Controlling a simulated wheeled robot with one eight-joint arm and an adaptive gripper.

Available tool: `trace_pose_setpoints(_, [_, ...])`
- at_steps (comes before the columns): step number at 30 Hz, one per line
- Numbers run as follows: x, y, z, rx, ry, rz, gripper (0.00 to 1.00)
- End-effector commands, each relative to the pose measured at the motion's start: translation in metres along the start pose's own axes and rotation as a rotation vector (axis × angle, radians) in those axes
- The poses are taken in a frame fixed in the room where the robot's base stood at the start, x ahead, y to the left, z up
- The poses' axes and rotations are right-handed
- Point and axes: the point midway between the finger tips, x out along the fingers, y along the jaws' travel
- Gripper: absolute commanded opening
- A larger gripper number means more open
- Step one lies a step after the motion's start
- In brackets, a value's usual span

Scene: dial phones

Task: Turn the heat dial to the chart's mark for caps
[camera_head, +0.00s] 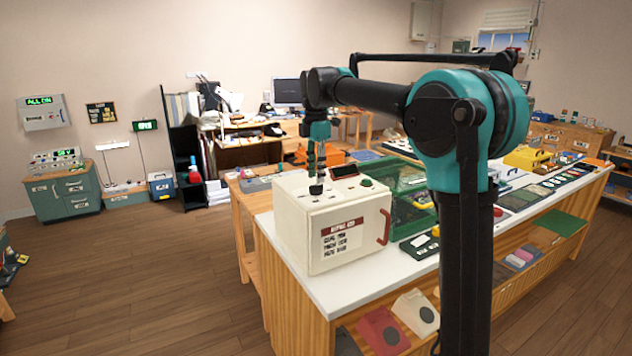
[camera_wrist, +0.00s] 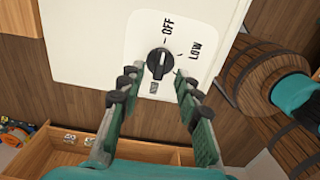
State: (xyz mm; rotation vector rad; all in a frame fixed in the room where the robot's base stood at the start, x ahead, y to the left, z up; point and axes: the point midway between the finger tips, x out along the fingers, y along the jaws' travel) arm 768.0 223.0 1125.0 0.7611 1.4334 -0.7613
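The heat dial (camera_wrist: 159,63) is a black round knob on a white plate in the wrist view. "OFF" and "LOW" are printed above and to the right of it; a small mark below left is unreadable. The knob's pointer seems to face up, near "OFF". My gripper (camera_wrist: 155,80) is open, its fingertips on either side of the dial's lower edge; I cannot tell whether they touch it. In the head view my gripper (camera_head: 316,188) points down at the top of the cream oven box (camera_head: 300,235). The chart (camera_head: 342,238) on its front has a red header and text lines too small to read.
The box has a red handle (camera_head: 384,227) and stands on a white-topped bench (camera_head: 345,288). A dark display and green button are on its top. A green crate (camera_head: 412,185) stands close behind right. Open wooden floor (camera_head: 130,285) lies to the left.

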Motion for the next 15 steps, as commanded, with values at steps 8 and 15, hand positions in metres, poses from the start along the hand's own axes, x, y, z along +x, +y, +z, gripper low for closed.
trace_pose_setpoints(8, [0.028, 0.000, 0.000, 0.000, 0.000, 0.000, 0.34])
trace_pose_setpoints(15, [0.031, 0.000, 0.000, 0.000, 0.000, 0.000, 0.34])
